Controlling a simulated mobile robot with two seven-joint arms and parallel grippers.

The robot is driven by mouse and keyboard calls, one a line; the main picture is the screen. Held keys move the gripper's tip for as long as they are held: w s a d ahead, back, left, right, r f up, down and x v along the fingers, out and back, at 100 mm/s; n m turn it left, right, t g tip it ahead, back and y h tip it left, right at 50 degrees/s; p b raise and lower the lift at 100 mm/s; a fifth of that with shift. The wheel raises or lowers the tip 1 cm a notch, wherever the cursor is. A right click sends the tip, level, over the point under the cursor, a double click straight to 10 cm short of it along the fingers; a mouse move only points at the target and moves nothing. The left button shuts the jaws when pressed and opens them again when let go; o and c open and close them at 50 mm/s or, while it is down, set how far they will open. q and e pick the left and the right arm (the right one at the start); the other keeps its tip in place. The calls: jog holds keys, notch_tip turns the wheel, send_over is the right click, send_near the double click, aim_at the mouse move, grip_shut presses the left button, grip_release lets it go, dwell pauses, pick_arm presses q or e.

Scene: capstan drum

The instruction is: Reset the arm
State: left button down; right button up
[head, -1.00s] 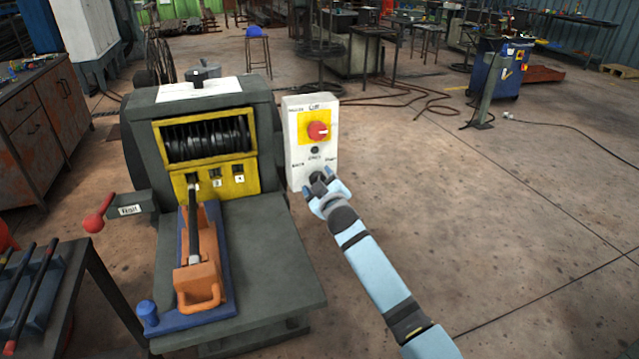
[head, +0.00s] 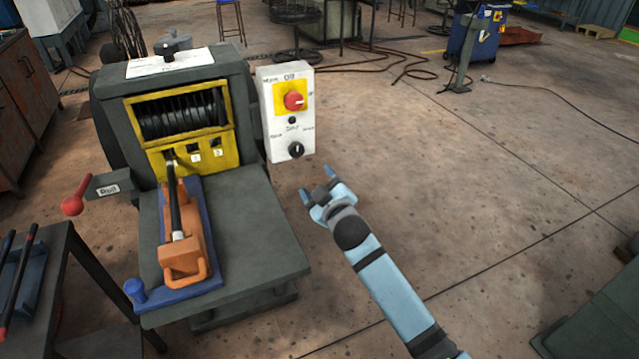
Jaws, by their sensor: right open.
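My right gripper (head: 319,193) is open and empty, in the air to the right of the machine. It is below and apart from the white control box (head: 286,110). The box carries a red knob (head: 293,101) on a yellow plate and a black knob (head: 296,150) lower down. The capstan machine (head: 226,222) has a dark drum (head: 182,115) behind a yellow frame. An orange handled block (head: 186,256) lies on a blue base (head: 206,213), with a black bar running from it to a yellow panel slot. My left gripper is not in view.
A lever with a red ball (head: 72,206) sticks out at the machine's left. A side table with dark rods (head: 20,275) stands at lower left. A dark green object (head: 598,305) is at lower right. The floor right of the machine is mostly open.

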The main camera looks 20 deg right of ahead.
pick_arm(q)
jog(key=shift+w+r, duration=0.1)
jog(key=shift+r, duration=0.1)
pick_arm(e)
jog(key=s+a+f+m+g+y, duration=0.1)
jog(key=s+a+f+m+g, duration=0.1)
jog(key=s+f, duration=0.65)
jog(key=s+a+f+m+g+y, duration=0.1)
jog(key=s+f+m+g, duration=0.15)
jog(key=s, duration=1.05)
jog(key=s+a+f+m+g+y, duration=0.1)
jog(key=s+a+f+g, duration=0.15)
jog(key=s+f, duration=0.65)
pick_arm(q)
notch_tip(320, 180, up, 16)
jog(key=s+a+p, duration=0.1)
jog(key=p, duration=2)
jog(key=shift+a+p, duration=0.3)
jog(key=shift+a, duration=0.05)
pick_arm(e)
notch_tip(320, 180, up, 19)
jog(key=s+d, duration=0.2)
jog(key=shift+s+f, duration=0.15)
